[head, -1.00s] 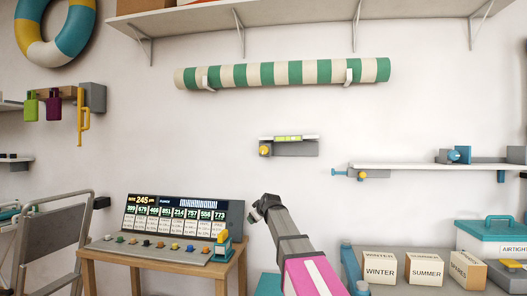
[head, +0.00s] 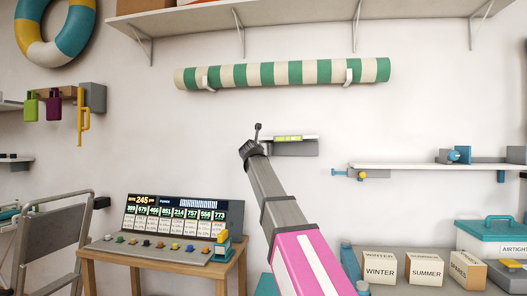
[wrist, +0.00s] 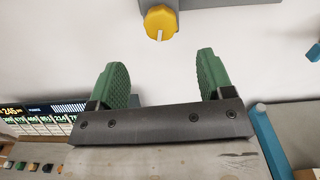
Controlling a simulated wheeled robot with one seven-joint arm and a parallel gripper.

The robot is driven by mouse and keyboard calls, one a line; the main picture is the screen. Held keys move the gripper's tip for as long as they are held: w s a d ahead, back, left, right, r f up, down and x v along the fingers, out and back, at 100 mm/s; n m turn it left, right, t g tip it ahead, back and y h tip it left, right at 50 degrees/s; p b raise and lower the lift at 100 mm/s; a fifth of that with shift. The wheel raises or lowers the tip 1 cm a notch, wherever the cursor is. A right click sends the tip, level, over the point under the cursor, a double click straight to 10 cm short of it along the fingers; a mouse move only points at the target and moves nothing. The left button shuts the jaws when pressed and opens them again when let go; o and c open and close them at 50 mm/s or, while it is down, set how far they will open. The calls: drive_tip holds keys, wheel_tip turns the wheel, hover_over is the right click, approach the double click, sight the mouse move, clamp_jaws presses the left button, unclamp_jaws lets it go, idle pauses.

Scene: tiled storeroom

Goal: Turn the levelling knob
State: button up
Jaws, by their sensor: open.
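The levelling knob (wrist: 160,23) is yellow and lobed with a white mark, at the top of the wrist view. It lies just beyond the fingertips, apart from them and roughly centred between them. In the head view my gripper (head: 257,132) is in front of it and hides it. The small grey wall bracket (head: 305,149) carries a bright green level vial (head: 289,138). My gripper (wrist: 162,62) is open and empty, its two green textured fingers spread wide apart.
A striped green and cream roll (head: 282,73) hangs on the wall above. A shelf (head: 430,166) with a blue clamp-like part stands to the right. A console (head: 180,218) is on a wooden table at lower left. The wall around the bracket is bare.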

drive_tip(key=x, duration=1)
drive_tip(key=shift+w+d, duration=0.1)
drive_tip(key=shift+w, duration=0.25)
drive_tip(key=c, duration=0.9)
